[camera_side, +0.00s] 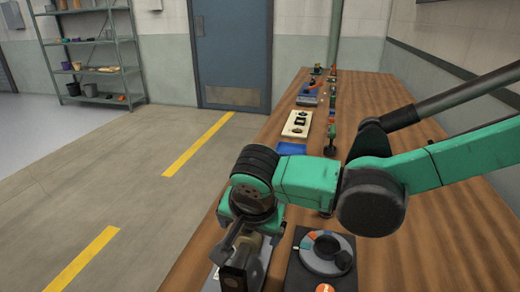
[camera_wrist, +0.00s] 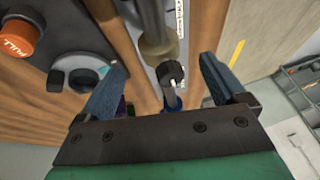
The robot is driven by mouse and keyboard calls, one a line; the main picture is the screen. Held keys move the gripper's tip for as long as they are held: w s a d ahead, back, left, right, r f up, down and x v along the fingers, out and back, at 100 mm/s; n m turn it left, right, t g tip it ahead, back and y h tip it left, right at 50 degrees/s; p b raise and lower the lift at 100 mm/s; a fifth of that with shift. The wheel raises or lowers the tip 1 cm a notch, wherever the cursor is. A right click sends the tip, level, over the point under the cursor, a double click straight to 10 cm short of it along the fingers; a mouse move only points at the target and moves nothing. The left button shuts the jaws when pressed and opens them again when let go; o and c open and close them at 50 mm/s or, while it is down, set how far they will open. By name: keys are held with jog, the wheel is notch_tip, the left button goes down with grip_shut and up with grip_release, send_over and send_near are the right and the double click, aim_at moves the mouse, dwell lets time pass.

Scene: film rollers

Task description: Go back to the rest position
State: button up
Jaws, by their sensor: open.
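My gripper (camera_side: 240,258) is at the near left edge of the wooden bench (camera_side: 400,262), pointing down over a device on a pale metal plate. In the wrist view its two blue-grey fingers (camera_wrist: 161,66) are spread wide apart. Between them show a beige-grey cylinder (camera_wrist: 155,35) and a dark ridged knob (camera_wrist: 171,74) on a metal strip. Neither finger visibly grips them; whether one touches is unclear. In the side view my gripper and wrist hide most of this device.
Beside the gripper is a black panel with a grey dial (camera_side: 325,252) and an orange PULL button (camera_wrist: 22,40). A blue mat (camera_side: 291,149), a cream panel (camera_side: 297,124) and small fixtures line the bench farther back. Open floor (camera_side: 110,180) lies left.

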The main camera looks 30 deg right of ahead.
jog(key=shift+s+r, duration=0.1)
jog(key=shift+r, duration=0.15)
jog(key=s+d+r+n+t+y, duration=0.1)
jog(key=d+n, duration=0.3)
jog(key=d, duration=0.5)
jog(key=s+d+r+n+t, duration=0.1)
jog(key=s+d+n, duration=0.3)
jog(key=d, duration=0.5)
jog(key=shift+s+r+n+t+y, duration=0.2)
jog(key=shift+r+n+t+y, duration=0.15)
jog(key=shift+n, duration=0.35)
